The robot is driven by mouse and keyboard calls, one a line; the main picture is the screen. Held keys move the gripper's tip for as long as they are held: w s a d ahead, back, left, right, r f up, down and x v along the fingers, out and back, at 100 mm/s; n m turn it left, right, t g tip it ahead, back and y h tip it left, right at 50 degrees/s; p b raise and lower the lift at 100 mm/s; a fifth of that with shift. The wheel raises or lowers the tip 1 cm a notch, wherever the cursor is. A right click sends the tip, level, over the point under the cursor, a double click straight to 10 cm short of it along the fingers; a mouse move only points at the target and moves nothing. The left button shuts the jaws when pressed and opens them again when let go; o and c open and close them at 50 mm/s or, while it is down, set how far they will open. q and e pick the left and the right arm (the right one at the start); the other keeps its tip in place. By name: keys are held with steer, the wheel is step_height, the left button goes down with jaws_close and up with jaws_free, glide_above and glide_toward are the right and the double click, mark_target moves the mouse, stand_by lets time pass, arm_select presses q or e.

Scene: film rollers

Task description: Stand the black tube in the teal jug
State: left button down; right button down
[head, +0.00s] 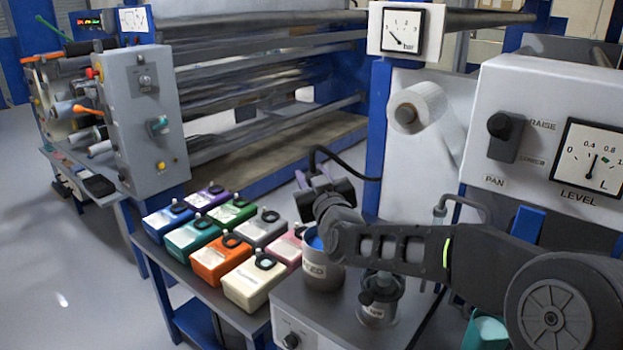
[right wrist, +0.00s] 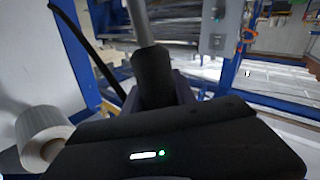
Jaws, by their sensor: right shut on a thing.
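My right gripper (head: 318,182) has purple fingers and is held above the worktop, near the metal pot. In the right wrist view it is shut on a black tube (right wrist: 152,70), with a grey shaft (right wrist: 138,22) running up from it. In the head view the held thing is small and mostly hidden by the gripper. The teal jug (head: 471,334) shows at the bottom right, partly cut off by my right arm and the picture edge, with a pale inside. The gripper is well apart from it, to its left and farther back. My left gripper is not in view.
Several coloured boxes, including an orange one (head: 221,258), fill the left bench. A black hose (head: 345,172) curves behind the gripper. A white panel (head: 540,110) stands right.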

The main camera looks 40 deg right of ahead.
step_height(320, 180, up, 12)
steer(key=p, duration=0.9)
steer(key=shift+r, duration=0.15)
steer(key=shift+d, duration=0.1)
